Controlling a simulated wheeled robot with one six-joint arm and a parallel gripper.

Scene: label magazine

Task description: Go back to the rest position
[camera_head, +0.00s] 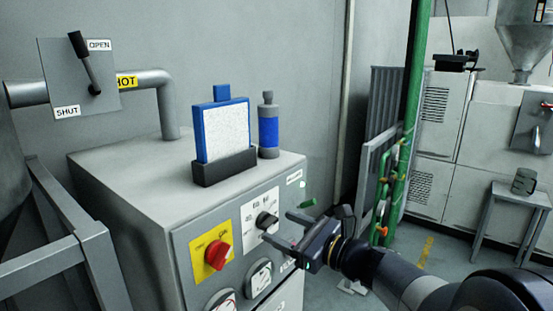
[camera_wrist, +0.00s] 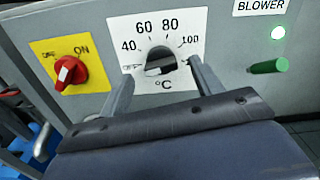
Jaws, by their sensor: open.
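My gripper (camera_head: 279,228) is open in front of the grey cabinet's front panel. In the wrist view its two fingers (camera_wrist: 161,72) stand left and right of a black temperature knob (camera_wrist: 158,62), with nothing held between them. The knob also shows in the head view (camera_head: 266,220), just beyond the fingertips. Its dial plate (camera_wrist: 185,20) is white, marked from 40 to 100 °C. I cannot tell whether the fingertips touch the knob or plate.
A red switch on a yellow plate (camera_head: 217,254) is left of the dial. A green lever (camera_wrist: 268,67) projects at right, under a lit green lamp (camera_wrist: 278,33). A blue-framed panel (camera_head: 223,130) and blue bottle (camera_head: 268,130) stand on the cabinet (camera_head: 130,165). A green post (camera_head: 415,90) stands right.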

